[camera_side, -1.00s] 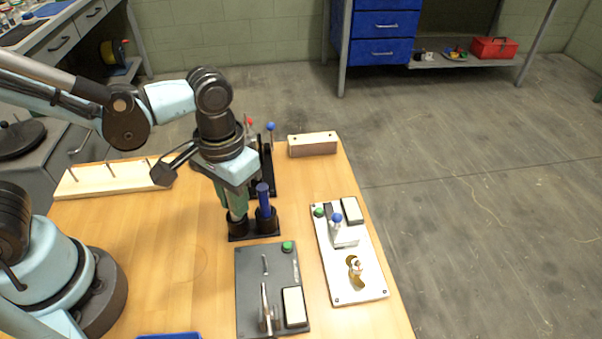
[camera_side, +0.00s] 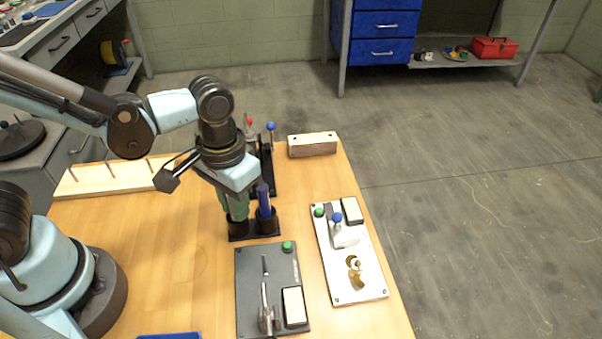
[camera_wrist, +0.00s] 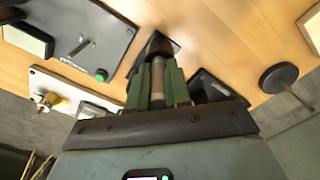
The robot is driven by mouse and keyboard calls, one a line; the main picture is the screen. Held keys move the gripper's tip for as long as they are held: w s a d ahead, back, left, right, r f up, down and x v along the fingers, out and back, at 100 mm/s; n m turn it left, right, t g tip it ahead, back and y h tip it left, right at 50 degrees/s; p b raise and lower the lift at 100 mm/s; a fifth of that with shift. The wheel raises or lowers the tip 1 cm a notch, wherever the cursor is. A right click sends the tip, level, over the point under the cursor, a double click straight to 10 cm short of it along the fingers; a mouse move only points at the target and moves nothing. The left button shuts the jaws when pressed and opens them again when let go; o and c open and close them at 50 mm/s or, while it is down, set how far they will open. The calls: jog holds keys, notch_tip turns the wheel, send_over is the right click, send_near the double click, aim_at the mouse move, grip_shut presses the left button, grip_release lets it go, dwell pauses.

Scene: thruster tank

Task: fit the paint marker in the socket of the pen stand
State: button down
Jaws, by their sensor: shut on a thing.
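The paint marker (camera_wrist: 158,88) is a grey cylinder upright between the green fingers of my gripper (camera_wrist: 158,80), which is shut on it. In the side view my gripper (camera_side: 237,208) is right above the left socket of the black pen stand (camera_side: 254,232), and its fingers hide most of the marker there. In the wrist view the marker's far end meets a dark round socket (camera_wrist: 158,46); how deep it sits I cannot tell. A blue cylinder (camera_side: 263,197) stands upright in the right socket, close beside my fingers.
In front lie a dark grey board (camera_side: 250,292) with a clamp and a white board (camera_side: 342,285) with fittings. A wooden block (camera_side: 312,145) is at the back right, and a pegged wooden rack (camera_side: 110,180) at the back left. The table's left middle is clear.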

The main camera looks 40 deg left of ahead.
jog(key=c, duration=1)
grip_release()
jog(key=shift+r, duration=0.1)
notch_tip(320, 180, up, 16)
dwell(0.3)
dwell(0.4)
jog(key=a+f+t, duration=0.2)
jog(key=a, duration=0.1)
jog(key=w+a+f+t, duration=0.1)
jog(key=a+f+t, duration=0.1)
jog(key=a, duration=0.2)
jog(key=w+a+f+t, duration=0.1)
jog(key=a+f+t, duration=0.2)
jog(key=a, duration=0.1)
jog(key=shift+w+a+f, duration=0.1)
jog(key=shift+w+a, duration=0.05)
jog(key=shift+w, duration=0.1)
